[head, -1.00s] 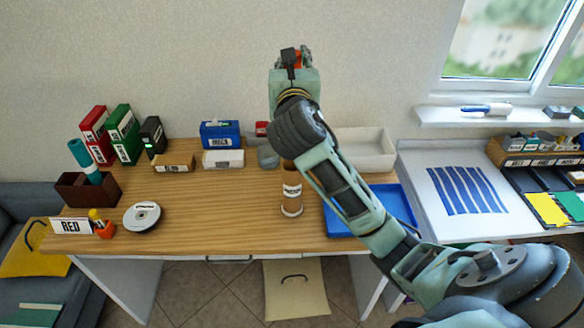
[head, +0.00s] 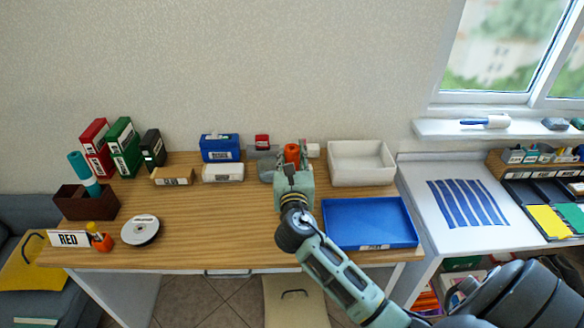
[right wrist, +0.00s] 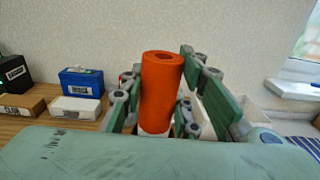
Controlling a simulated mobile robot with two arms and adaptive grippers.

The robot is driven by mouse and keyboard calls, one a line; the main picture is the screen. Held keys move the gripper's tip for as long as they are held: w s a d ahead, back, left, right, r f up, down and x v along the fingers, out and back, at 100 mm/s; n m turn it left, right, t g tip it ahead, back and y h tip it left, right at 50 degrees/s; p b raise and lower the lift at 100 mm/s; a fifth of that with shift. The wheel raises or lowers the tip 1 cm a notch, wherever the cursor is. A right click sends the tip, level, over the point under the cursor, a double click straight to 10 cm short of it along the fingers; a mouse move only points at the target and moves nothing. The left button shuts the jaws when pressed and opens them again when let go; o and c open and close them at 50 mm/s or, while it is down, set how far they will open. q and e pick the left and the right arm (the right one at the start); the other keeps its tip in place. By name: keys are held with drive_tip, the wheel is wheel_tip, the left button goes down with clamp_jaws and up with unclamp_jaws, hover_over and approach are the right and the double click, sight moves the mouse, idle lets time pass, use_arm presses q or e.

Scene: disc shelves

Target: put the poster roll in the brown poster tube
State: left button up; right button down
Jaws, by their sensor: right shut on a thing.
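The poster roll, an orange-red upright cylinder, is between the fingers of my right gripper (head: 292,154) in the head view. My right gripper is shut on the poster roll (head: 291,153). In the right wrist view the roll (right wrist: 162,92) stands upright between the green fingers, its spiral top end showing and a white patch at its lower end. My left gripper is not in view.
A blue tray (head: 368,222) lies on the desk right of my right arm, with a white bin (head: 361,177) behind it. A disc spindle (head: 140,230) and a brown box (head: 88,203) stand at the left. The left middle of the desk is clear.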

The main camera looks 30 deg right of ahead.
wheel_tip(320, 180, down, 3)
drive_tip(key=shift+f, duration=0.15)
drive_tip(key=c, duration=1.3)
unclamp_jaws()
drive_tip(key=shift+c, duration=0.2)
drive_tip(key=shift+s+a, duration=0.1)
drive_tip(key=b+v, duration=0.2)
drive_tip(key=v, duration=0.9)
drive_tip(key=shift+s+a+b, duration=0.2)
drive_tip(key=shift+s+b, duration=0.1)
drive_tip(key=shift+s, duration=0.05)
